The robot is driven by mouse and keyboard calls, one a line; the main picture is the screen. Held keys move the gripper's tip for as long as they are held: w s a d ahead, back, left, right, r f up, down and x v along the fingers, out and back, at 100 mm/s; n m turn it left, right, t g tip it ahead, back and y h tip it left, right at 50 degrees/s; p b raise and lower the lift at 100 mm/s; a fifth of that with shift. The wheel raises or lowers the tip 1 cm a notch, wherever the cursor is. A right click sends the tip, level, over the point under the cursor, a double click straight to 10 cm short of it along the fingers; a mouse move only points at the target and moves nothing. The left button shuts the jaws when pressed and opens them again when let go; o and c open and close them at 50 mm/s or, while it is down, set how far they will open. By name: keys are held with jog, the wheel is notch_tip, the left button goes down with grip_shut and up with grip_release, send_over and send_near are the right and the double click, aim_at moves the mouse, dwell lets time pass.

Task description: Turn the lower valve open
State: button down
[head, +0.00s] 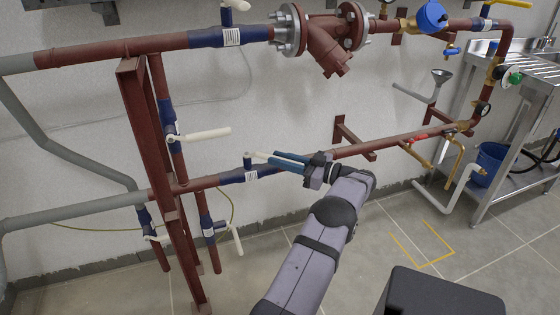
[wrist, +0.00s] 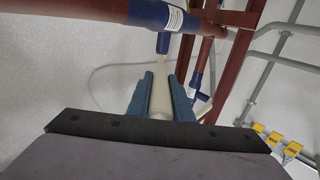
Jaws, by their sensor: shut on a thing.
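The lower valve (head: 247,175) is a blue section with a white label on the lower red-brown horizontal pipe. Its cream lever handle (head: 259,155) runs from the stem to the right, in between my blue gripper fingers. My gripper (head: 283,161) is shut on this handle, just above the pipe. In the wrist view the handle (wrist: 160,95) lies lengthwise between the two fingers (wrist: 160,85), and the blue valve stem (wrist: 163,42) stands beyond their tips. There the handle points away from the pipe towards the camera. Its near end is hidden behind the gripper's dark edge.
The lower pipe (head: 375,146) continues to the right past my arm. A red-brown upright frame (head: 160,170) stands left of the valve, with other cream-handled valves (head: 205,134) near it. A steel sink stand (head: 520,150) is at the right. The floor in front is mostly clear.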

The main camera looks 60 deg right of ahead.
aim_at(304, 164)
dwell(0.5)
jog(key=c, duration=1.6)
grip_release()
jog(key=shift+s+p, duration=0.4)
jog(key=shift+s, duration=3.25)
